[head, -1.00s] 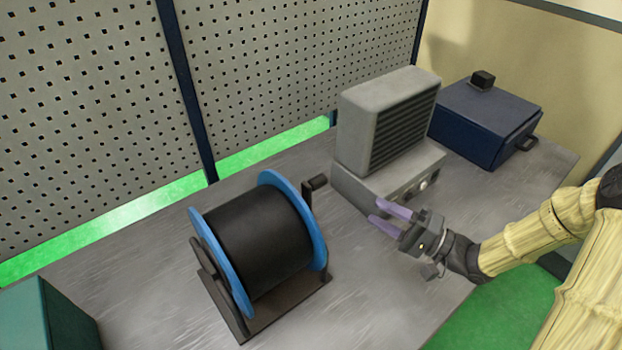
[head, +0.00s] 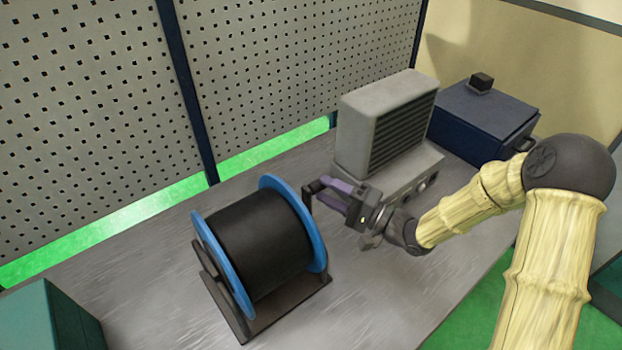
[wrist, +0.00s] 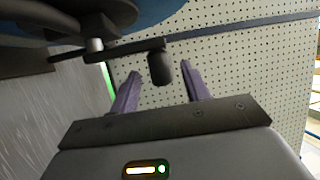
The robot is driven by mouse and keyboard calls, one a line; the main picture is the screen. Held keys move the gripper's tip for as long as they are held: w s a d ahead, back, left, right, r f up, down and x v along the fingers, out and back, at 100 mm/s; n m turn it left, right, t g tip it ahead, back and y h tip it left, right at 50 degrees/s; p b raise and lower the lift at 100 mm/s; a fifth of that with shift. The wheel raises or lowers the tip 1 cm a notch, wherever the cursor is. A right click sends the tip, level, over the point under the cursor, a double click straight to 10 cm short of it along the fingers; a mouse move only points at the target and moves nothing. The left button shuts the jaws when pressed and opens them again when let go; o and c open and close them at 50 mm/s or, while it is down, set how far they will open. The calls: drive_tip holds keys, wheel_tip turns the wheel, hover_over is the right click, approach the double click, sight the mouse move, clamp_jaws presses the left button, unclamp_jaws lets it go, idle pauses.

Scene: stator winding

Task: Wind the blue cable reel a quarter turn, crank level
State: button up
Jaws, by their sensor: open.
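The blue cable reel (head: 315,235) has blue flanges and a black drum (head: 258,243), and sits on a dark stand (head: 285,308) on the bench. Its crank is on the right side, with a dark handle (head: 313,187) that also shows in the wrist view (wrist: 160,68). In the wrist view the crank arm (wrist: 125,48) runs nearly level across the picture. My gripper (head: 333,189) is open with purple fingers beside the handle. In the wrist view the handle lies between the two fingers (wrist: 160,88), near their tips, with gaps on both sides.
A grey vented unit (head: 385,120) stands close behind my gripper. A dark blue box (head: 480,115) is at the back right. A green box (head: 40,320) is at the front left. The bench in front of my gripper (head: 385,290) is clear.

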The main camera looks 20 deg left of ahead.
drive_tip(key=a, duration=0.5)
drive_tip(key=shift+w+r+p, duration=0.2)
drive_tip(key=shift+r+p, duration=0.15)
drive_tip(key=shift+d, duration=0.1)
drive_tip(key=shift+c, duration=0.5)
clamp_jaws()
